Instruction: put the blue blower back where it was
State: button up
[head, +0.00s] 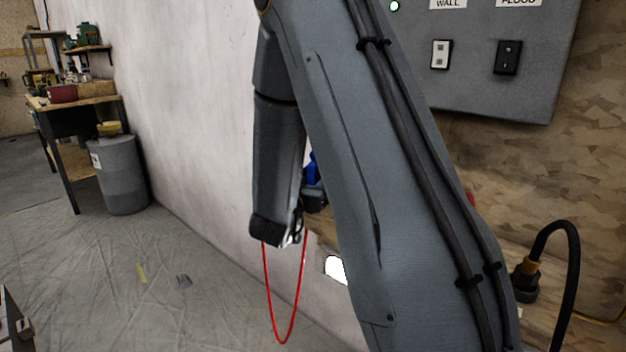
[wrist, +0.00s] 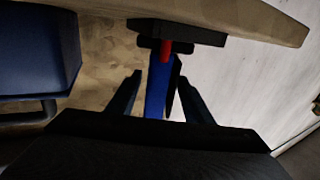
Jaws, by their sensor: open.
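The blue blower (wrist: 156,88) is a narrow blue piece in the wrist view, with a red part at its upper end. It stands between the two fingers of my gripper (wrist: 160,95), which are spread apart with gaps on both sides. Its upper end meets a dark bracket (wrist: 180,32) under a pale board. I cannot tell whether the bracket bears it. In the head view only a bit of blue (head: 311,168) shows behind my arm, and my arm hides most of the spot.
A large dark blue box-like thing (wrist: 38,50) is at the left in the wrist view. A grey switch panel (head: 490,80) is on the wall. A black hose (head: 570,260) rises at right. A grey bin (head: 120,175) and workbench stand far left. The floor between is mostly clear.

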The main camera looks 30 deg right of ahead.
jog(key=v, duration=1.1)
jog(key=w+a+f+n+y, duration=0.2)
jog(key=a+f+n+y, duration=0.15)
jog(key=a+y, duration=0.45)
jog(key=s+a+f+n+g+y, duration=0.2)
jog(key=s+a+f+g+y, duration=0.15)
jog(key=s+a+y, duration=0.2)
jog(key=s+d+r+n+g, duration=0.1)
jog(key=s+n+g, duration=0.3)
jog(key=s, duration=1.6)
jog(key=g, duration=0.4)
jog(key=shift+r, duration=0.2)
jog(key=shift+d+g, duration=0.1)
jog(key=shift+g, duration=0.15)
jog(key=r+p, duration=0.3)
jog(key=p, duration=0.2)
jog(key=s+r+p, duration=0.1)
jog(key=r+p, duration=0.1)
jog(key=p, duration=0.3)
jog(key=shift+s+d+r, duration=0.1)
jog(key=shift+d+r, duration=0.15)
jog(key=shift+r, duration=0.15)
